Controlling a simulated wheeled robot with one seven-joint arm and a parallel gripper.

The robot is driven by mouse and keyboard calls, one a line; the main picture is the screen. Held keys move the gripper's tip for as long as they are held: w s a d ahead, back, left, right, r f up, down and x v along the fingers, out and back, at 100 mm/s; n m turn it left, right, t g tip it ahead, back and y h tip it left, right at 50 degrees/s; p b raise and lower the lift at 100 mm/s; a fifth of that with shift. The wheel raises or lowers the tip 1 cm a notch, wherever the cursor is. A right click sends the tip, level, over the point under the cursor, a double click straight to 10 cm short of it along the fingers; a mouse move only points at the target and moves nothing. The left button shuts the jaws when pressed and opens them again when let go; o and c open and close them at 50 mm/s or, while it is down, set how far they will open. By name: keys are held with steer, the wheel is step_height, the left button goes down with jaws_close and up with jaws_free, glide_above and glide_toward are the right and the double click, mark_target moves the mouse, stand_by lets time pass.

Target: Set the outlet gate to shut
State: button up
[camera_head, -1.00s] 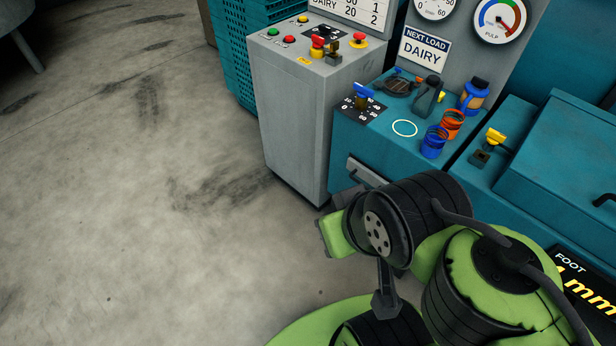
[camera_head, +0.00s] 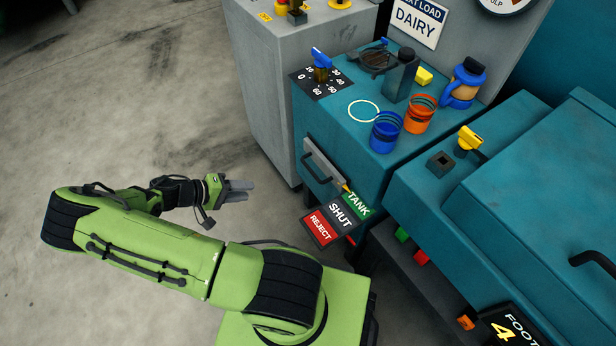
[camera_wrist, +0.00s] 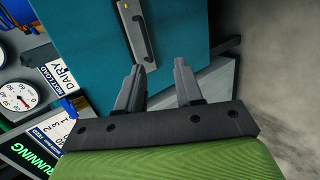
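The outlet gate is a grey plate with a dark handle (camera_head: 318,166) on the front of the teal machine. A small yellow pointer (camera_head: 347,188) at its right end is by the green TANK plate (camera_head: 357,204). The black SHUT plate (camera_head: 340,214) lies between TANK and the red REJECT plate (camera_head: 320,229). My gripper (camera_head: 246,190) is left of the gate, apart from it, with its fingers toward the machine. In the wrist view its two fingers (camera_wrist: 158,75) are spread and empty, with the grey gate plate (camera_wrist: 141,35) beyond them.
A dial with a blue knob (camera_head: 321,62), a blue cup (camera_head: 386,132) and an orange cup (camera_head: 420,114) stand on the machine top above. A grey cabinet (camera_head: 265,90) stands behind left. The floor (camera_head: 130,110) on the left is clear.

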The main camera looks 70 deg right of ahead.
mark_target(311, 170)
steer(key=s+d+f+h+b, duration=0.1)
steer(key=s+d+f, duration=0.2)
steer(key=s+d, duration=0.2)
steer(key=s+d+f+g+h+b, duration=0.1)
steer(key=s+d+f+h, duration=0.1)
steer(key=s+d, duration=0.3)
steer(key=s+d+f+n+h+b, duration=0.1)
steer(key=s+d+f, duration=0.4)
steer(key=d, duration=0.3)
steer(key=shift+d+g+h+b, duration=0.1)
steer(key=shift+g+h+b, duration=0.2)
steer(key=shift+g+b, duration=0.1)
steer(key=shift+c, duration=0.2)
jaws_close()
